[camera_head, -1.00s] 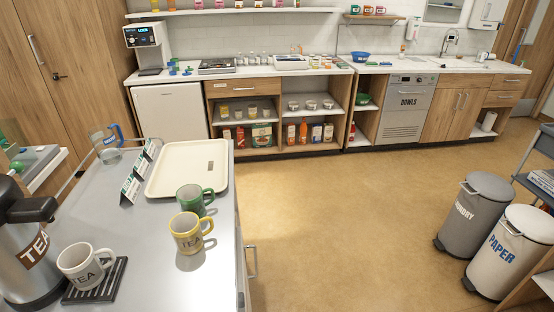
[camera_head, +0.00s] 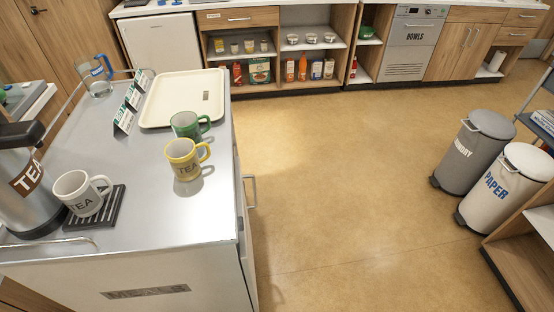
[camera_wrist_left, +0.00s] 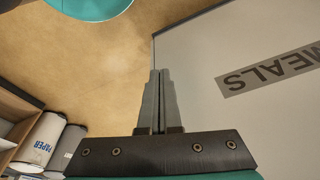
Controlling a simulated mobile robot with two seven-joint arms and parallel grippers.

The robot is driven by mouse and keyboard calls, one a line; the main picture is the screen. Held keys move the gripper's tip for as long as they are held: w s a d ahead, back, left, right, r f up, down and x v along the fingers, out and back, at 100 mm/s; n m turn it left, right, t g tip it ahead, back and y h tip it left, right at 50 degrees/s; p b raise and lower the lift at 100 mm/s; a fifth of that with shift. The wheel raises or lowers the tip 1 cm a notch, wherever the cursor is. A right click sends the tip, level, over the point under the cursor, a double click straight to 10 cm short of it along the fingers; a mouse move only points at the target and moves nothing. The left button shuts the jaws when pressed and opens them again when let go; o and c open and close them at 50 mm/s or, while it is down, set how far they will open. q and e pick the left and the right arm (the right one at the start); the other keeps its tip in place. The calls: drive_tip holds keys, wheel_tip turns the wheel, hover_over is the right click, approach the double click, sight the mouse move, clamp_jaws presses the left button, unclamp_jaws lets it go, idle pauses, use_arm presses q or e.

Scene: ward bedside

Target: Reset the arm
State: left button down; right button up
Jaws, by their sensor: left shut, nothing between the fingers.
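My left gripper (camera_wrist_left: 158,102) shows in the left wrist view. Its two grey fingers are shut together with nothing between them. Behind the fingers are the floor and the pale front of the meals trolley (camera_wrist_left: 200,60) with its MEALS label. In the head view neither gripper shows. There the trolley top (camera_head: 140,215) carries a white TEA mug (camera_head: 72,192) on a black drip grille, a yellow TEA mug (camera_head: 182,158), a green mug (camera_head: 186,125) and a cream tray (camera_head: 165,108).
A steel tea urn (camera_head: 22,200) stands at the trolley's left, and a glass jug (camera_head: 95,78) at its back left. Grey LAUNDRY (camera_head: 470,155) and white PAPER (camera_head: 500,195) bins stand at the right, beside a wooden shelf. The floor (camera_head: 340,190) between is clear.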

use_arm(q)
drive_tip(key=s+a+f+b, duration=0.1)
drive_tip(key=s+f+b, duration=0.1)
drive_tip(key=s+f, duration=0.6)
drive_tip(key=s+a+f+g+b, duration=0.1)
drive_tip(key=s+f+b, duration=0.1)
drive_tip(key=s+f, duration=0.6)
wheel_tip(320, 180, down, 4)
drive_tip(key=shift+a+f, duration=0.1)
drive_tip(key=shift+a, duration=0.3)
drive_tip(key=shift+s, duration=0.1)
